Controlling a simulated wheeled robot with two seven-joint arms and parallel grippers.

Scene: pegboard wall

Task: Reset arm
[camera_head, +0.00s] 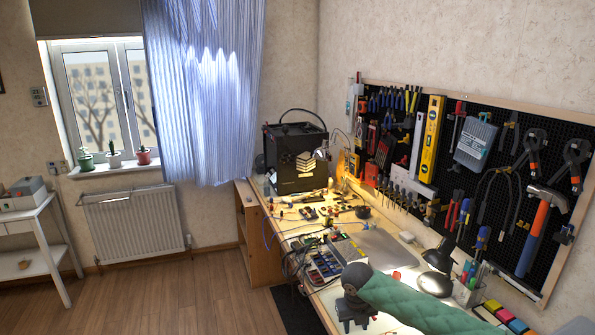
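My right arm, in a green padded cover, comes in from the lower right over the workbench (262,258). Its dark wrist and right gripper (356,318) are at the bottom of the view, above the near part of the bench. The fingers are small and dark, so whether they are open or shut does not show. I see nothing clearly held in it. My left gripper and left arm are not in view. The pegboard (508,183) hangs on the wall behind the bench, with many tools on it.
A black box-shaped machine (296,160) stands at the bench's far end. Small parts and cables clutter the bench before it. A hammer (537,228) hangs at right. The wooden floor (180,295) at left is clear.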

